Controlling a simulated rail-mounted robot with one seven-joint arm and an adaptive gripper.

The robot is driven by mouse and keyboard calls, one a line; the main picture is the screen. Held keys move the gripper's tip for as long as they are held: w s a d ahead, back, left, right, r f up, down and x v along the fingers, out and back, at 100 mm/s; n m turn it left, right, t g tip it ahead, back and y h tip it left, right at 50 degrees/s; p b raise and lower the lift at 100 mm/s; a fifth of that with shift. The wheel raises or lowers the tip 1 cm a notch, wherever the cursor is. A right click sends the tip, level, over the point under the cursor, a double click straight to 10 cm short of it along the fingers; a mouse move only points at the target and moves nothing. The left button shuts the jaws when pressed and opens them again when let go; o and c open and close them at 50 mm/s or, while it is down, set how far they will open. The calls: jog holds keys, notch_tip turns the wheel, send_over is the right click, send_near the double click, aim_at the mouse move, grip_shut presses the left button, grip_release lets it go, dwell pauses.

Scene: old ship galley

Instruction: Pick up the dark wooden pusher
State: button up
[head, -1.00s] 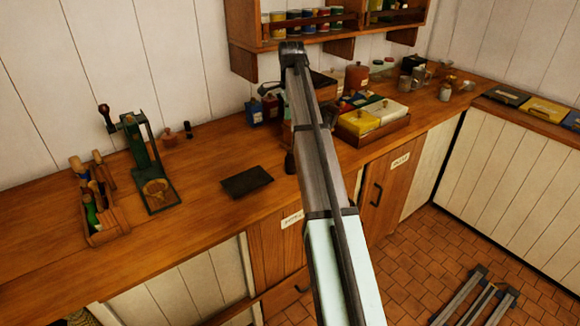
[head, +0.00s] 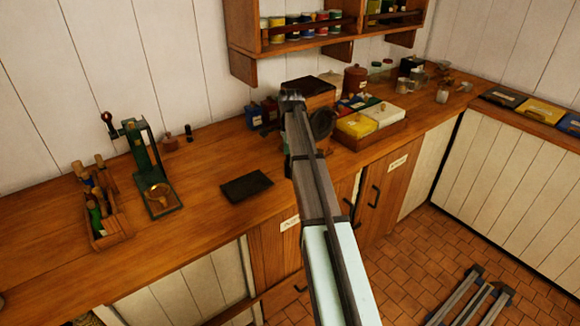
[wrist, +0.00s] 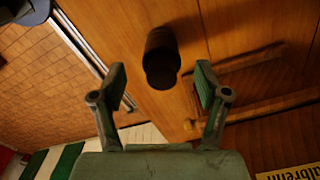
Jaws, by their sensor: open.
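The dark wooden pusher (wrist: 162,57) appears in the wrist view as a dark, rounded cylinder on the wooden counter. It lies between and a little beyond the fingertips of my open gripper (wrist: 159,82). A gap shows on both sides of it and I see no contact. In the head view my arm covers the gripper, and I cannot make out the pusher there.
A wooden tray (head: 367,140) of packets stands right of my arm, and a dark slab (head: 247,186) lies left of it. A tool caddy (head: 105,234) and a green stand (head: 150,170) are farther left. The wall shelf (head: 300,42) hangs behind.

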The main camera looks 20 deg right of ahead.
jog(key=shift+f+p, duration=0.5)
jog(key=shift+f, duration=1.2)
jog(key=c, duration=1.4)
jog(key=shift+o, duration=0.2)
jog(key=shift+w+r, duration=0.1)
jog(key=shift+r, duration=0.05)
